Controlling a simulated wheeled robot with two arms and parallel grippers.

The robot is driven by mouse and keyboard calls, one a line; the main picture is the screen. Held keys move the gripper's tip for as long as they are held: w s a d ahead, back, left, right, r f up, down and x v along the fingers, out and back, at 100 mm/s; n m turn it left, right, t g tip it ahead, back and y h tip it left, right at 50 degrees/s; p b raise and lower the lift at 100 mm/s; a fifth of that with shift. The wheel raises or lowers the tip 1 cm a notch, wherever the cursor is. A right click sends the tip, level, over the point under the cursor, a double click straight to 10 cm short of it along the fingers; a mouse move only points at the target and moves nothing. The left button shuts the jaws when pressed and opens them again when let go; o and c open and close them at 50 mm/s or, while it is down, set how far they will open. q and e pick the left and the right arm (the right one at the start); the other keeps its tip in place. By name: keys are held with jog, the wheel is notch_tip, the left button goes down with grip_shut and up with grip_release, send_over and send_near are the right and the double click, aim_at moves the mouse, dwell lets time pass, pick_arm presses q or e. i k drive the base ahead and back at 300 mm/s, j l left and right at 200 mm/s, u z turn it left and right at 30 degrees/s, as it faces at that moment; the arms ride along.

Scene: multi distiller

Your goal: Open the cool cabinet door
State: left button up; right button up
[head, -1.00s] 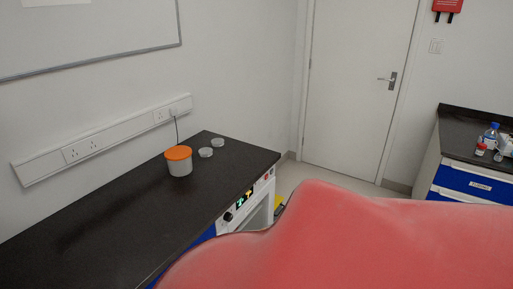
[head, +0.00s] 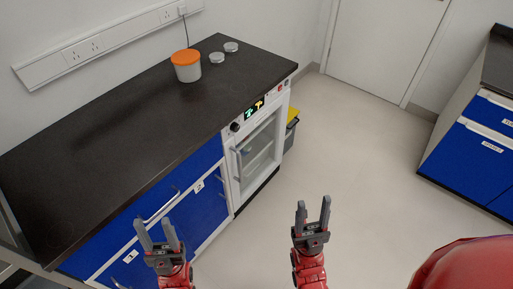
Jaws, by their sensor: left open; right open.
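The cool cabinet (head: 263,116) is a white unit under the black counter, with a knob and a lit display on its top panel. Its glass door (head: 257,153) looks shut, with a vertical handle (head: 238,164) on the left side. Some contents show dimly through the glass. My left gripper (head: 157,232) is open and empty, in front of the blue drawers, left of and nearer than the cabinet. My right gripper (head: 313,212) is open and empty over the floor, to the right of and nearer than the door. Neither gripper touches the handle.
A tub with an orange lid (head: 186,65) and two small round dishes (head: 224,52) stand on the black counter (head: 110,120). Blue drawers (head: 205,205) adjoin the cabinet. A grey bin with yellow (head: 292,125) stands beyond it. The floor (head: 350,150) in front is clear.

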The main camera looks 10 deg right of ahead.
aim_at(254, 152)
jog(key=z, duration=0.25)
jog(key=i+l, duration=0.15)
jog(key=i, duration=0.3)
jog(key=i+l, duration=0.15)
jog(key=i, duration=0.3)
